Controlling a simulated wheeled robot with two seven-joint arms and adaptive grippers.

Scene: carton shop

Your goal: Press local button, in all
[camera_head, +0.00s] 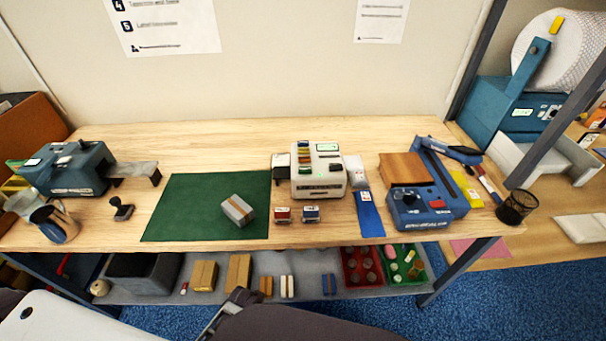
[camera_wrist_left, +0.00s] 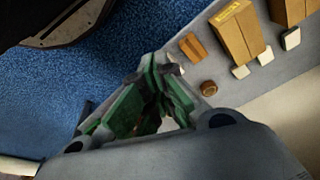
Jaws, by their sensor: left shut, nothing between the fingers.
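The button labels are too small to read, so I cannot tell which one is local. My left gripper (camera_wrist_left: 165,80) shows in the left wrist view, its green-sided fingers closed and empty. It is over the blue carpet beside the lower shelf, away from the machine. My right gripper is not in view.
A taped grey parcel (camera_head: 238,210) lies on the green mat (camera_head: 190,205). Two small stamps (camera_head: 283,214) sit before the machine. A blue device (camera_head: 428,208) stands to the right. The lower shelf (camera_head: 220,298) holds several cartons. Bare wood lies behind the mat.

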